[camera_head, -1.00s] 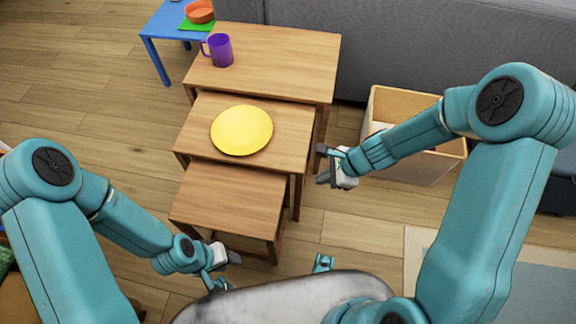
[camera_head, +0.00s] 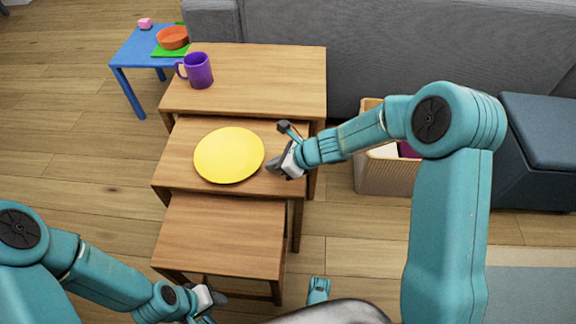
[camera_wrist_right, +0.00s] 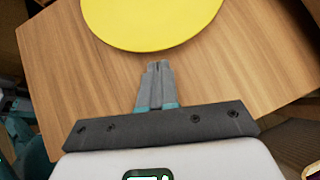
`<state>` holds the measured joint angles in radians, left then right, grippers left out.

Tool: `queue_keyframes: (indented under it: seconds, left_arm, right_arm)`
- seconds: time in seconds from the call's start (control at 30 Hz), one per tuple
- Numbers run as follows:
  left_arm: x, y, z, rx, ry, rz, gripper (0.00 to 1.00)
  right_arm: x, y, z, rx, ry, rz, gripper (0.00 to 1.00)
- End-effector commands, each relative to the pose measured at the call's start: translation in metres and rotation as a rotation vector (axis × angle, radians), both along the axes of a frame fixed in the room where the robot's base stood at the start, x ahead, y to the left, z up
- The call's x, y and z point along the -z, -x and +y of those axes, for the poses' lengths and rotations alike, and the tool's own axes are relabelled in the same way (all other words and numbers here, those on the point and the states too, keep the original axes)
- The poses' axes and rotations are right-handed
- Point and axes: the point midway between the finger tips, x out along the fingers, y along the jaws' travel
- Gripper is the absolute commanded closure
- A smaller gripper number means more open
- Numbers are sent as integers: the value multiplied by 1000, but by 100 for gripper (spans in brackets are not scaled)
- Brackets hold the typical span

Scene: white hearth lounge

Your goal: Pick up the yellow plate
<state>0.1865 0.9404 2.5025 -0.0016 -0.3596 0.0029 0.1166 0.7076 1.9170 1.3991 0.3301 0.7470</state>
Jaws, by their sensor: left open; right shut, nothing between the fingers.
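The yellow plate (camera_head: 229,155) lies flat on the middle wooden nesting table (camera_head: 175,160). In the right wrist view the plate (camera_wrist_right: 152,20) fills the top, cut off by the frame. My right gripper (camera_head: 273,165) is just right of the plate, above the table's right side. Its fingers are closed together and empty, and in the right wrist view the fingertips (camera_wrist_right: 158,68) point at the plate's near rim with a small gap in the picture. My left gripper (camera_head: 215,300) is low, by the front of the lowest table, apart from the plate, open and empty.
The lowest table (camera_head: 220,235) is bare. A purple mug (camera_head: 198,72) stands on the tallest table (camera_head: 265,80) behind. A blue table (camera_head: 130,60) holds an orange bowl (camera_head: 172,38). A bin (camera_head: 385,175) stands to the right, and a grey sofa (camera_head: 400,40) is behind.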

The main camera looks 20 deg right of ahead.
Motion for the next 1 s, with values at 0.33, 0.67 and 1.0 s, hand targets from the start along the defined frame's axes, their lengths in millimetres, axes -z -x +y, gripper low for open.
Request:
queue_keyframes:
  seconds: [0.33, 0.67, 1.0]
  left_arm:
    - [-2, 1, 0, 2, 0, 0, 60]
    - [-8, 1, -1, 4, 1, 3, 60]
    - [-16, 3, -3, 14, 2, 5, 60]
  right_arm:
    - [0, -15, 16, -1, 0, 1, 100]
    - [-3, -22, 25, -4, 1, 0, 100]
    - [-1, -42, 49, -2, 0, 1, 100]
